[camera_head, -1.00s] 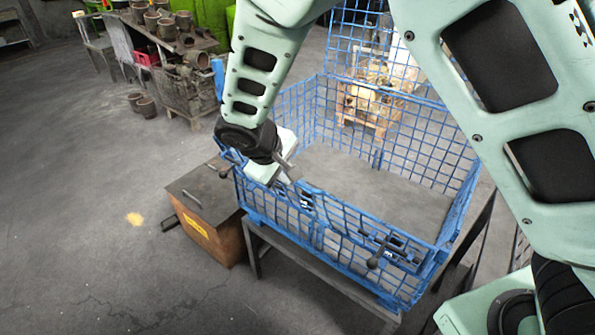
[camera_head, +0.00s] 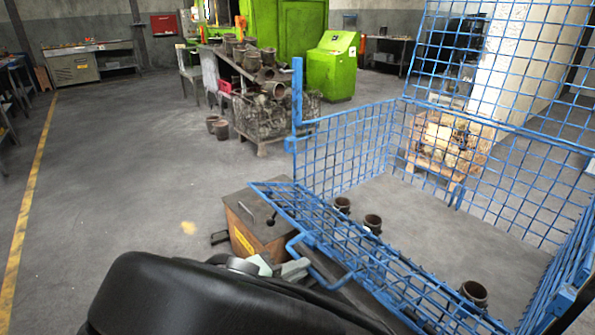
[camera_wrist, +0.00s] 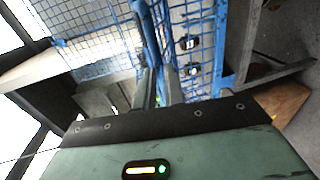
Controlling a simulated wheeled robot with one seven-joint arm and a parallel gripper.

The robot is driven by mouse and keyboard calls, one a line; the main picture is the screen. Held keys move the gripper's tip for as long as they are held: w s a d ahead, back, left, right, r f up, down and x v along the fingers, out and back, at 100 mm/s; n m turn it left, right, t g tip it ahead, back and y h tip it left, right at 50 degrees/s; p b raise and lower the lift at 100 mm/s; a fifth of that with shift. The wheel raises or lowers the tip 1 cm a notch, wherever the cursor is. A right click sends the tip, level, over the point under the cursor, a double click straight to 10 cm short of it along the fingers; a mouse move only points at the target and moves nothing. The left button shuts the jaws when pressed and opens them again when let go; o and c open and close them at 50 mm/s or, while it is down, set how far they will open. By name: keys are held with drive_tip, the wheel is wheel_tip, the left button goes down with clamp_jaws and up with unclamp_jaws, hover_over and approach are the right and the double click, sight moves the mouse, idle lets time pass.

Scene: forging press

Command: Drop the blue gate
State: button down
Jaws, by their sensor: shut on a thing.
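The blue gate (camera_head: 345,250) is the mesh front side of the blue wire cage. In the head view it leans outward, away from the cage's left corner post, at a slant. My gripper (camera_head: 300,268) is at a blue loop on the gate's near edge, largely hidden behind my own dark arm part. In the wrist view my gripper's two fingers (camera_wrist: 158,88) close around a blue bar of the gate (camera_wrist: 150,45). Mesh shows on both sides of that bar.
Several brown pots (camera_head: 372,223) stand inside the cage behind the gate. A brown box with a dark lid (camera_head: 258,215) sits close under the gate's left end. Blue mesh cage walls (camera_head: 345,150) rise behind. Open floor (camera_head: 110,190) lies to the left.

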wheel_tip(320, 180, down, 10)
drive_tip(key=t+h+b, duration=0.1)
drive_tip(key=h+b, duration=0.1)
drive_tip(key=b, duration=0.4)
drive_tip(key=shift+s+a+t, duration=0.2)
drive_tip(key=shift+a+t, duration=0.2)
drive_tip(key=c, duration=1.5)
unclamp_jaws()
drive_tip(key=shift+f, duration=0.1)
drive_tip(key=shift+s+a, duration=0.1)
drive_tip(key=shift+b+v, duration=1.3)
drive_tip(key=shift+v, duration=7.3)
drive_tip(key=shift+f, duration=0.2)
